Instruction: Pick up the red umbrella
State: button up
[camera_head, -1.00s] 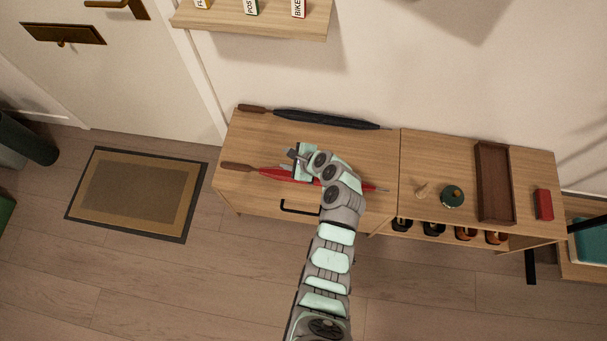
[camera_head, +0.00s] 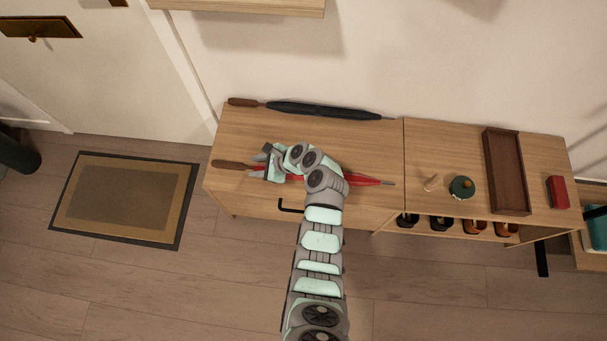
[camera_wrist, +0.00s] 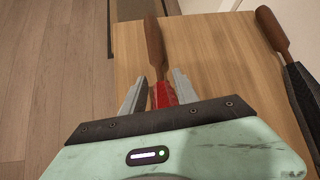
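The red umbrella (camera_head: 360,181) lies on the left part of the wooden cabinet top, its brown handle to the left and its tip to the right. My gripper (camera_head: 262,165) is over its handle end and my arm hides the umbrella's middle. In the wrist view my gripper (camera_wrist: 160,88) is open, one grey finger on each side of the red umbrella (camera_wrist: 162,95), just below its brown handle. Gaps show between the fingers and the umbrella. I cannot tell the height of the fingers above the cabinet top.
A black umbrella (camera_head: 325,110) lies behind, near the wall; it also shows at right in the wrist view (camera_wrist: 300,90). Shoes sit below.

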jog(key=x, duration=0.3)
jog(key=shift+r+b, duration=0.1)
jog(key=shift+b, duration=0.25)
jog(key=shift+d, duration=0.1)
jog(key=shift+c, duration=0.3)
grip_shut()
